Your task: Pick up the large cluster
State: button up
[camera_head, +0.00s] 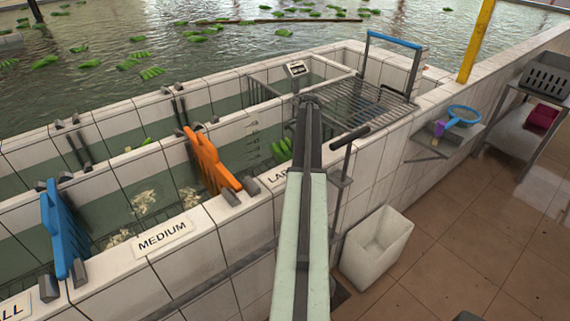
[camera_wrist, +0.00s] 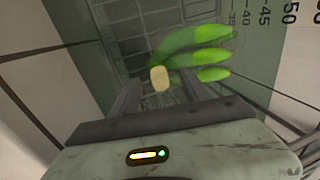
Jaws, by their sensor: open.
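The large cluster (camera_wrist: 203,58) is a bunch of green bananas in the wrist view, ahead of my gripper and to the right, with a pale cut stem end (camera_wrist: 160,77) facing me. Part of it also shows in the head view as a small green patch (camera_head: 283,147) in the compartment by the sign reading "LA..." (camera_head: 279,178); my arm hides the rest. My gripper (camera_wrist: 160,88) is open, with one finger on each side of the pale stem end in the picture. I cannot tell whether the stem is fully between the fingers. My gripper is not clear in the head view.
Tiled trough walls flank the compartment, with a depth scale (camera_wrist: 263,25) on one. An orange divider (camera_head: 208,162) and a blue divider (camera_head: 62,230) stand to the left. A wire rack (camera_head: 375,103) is beyond. A white bin (camera_head: 377,247) stands on the floor.

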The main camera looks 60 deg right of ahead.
jog(key=shift+b+x, duration=0.35)
jog(key=shift+x, duration=0.65)
jog(key=shift+r, duration=0.2)
jog(key=shift+c, duration=0.2)
grip_shut()
